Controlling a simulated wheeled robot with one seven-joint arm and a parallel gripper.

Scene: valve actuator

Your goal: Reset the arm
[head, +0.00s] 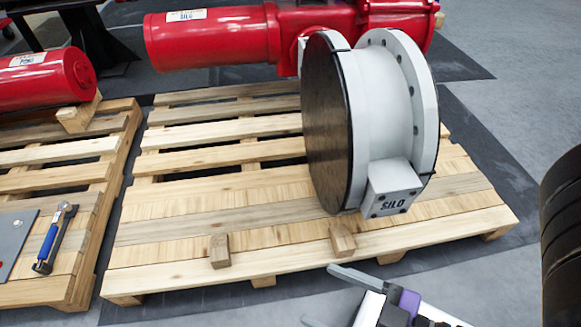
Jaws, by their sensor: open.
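My gripper (320,294) shows at the bottom edge, right of centre, with grey fingers and a purple part. Its fingers are spread apart and nothing is between them. Part of the gripper and arm is cut off by the picture edge. It is in front of the near edge of the wooden pallet (190,283). On the pallet stands a white flanged valve (385,95) with a black round face and a block marked SILO. A red actuator (215,38) is joined behind it. The gripper appears apart from the valve.
A second pallet (60,155) at left carries a red cylinder (45,78), a blue-handled tool (50,240) and a grey plate (14,238). Two wooden blocks lie near the front pallet's edge. A black tire (563,235) is at right. Floor between is clear.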

